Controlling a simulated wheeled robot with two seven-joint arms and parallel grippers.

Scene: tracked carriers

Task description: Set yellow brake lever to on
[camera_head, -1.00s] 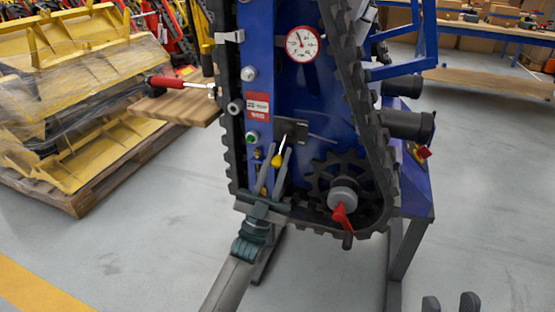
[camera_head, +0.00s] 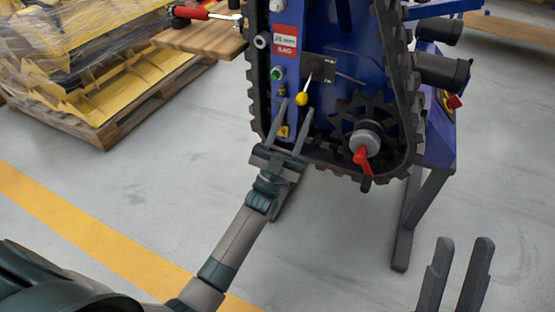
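The yellow brake lever (camera_head: 301,98) is a pale thin shaft with a yellow knob, hanging down and slightly left from a dark plate (camera_head: 319,68) on the blue carrier panel. My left gripper (camera_head: 296,106) is just below the knob, fingers pointing up and spread apart. The knob shows at the level of the fingertips, between them in the picture; I cannot tell whether they touch it. My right gripper (camera_head: 465,242) is open and empty at the lower right, away from the carrier.
A black track (camera_head: 402,80) rings the panel. A green button (camera_head: 277,73) sits left of the lever. A red handle (camera_head: 362,158) on a grey hub is at lower right. A wooden shelf (camera_head: 200,38) juts out left. Grey floor is open in front.

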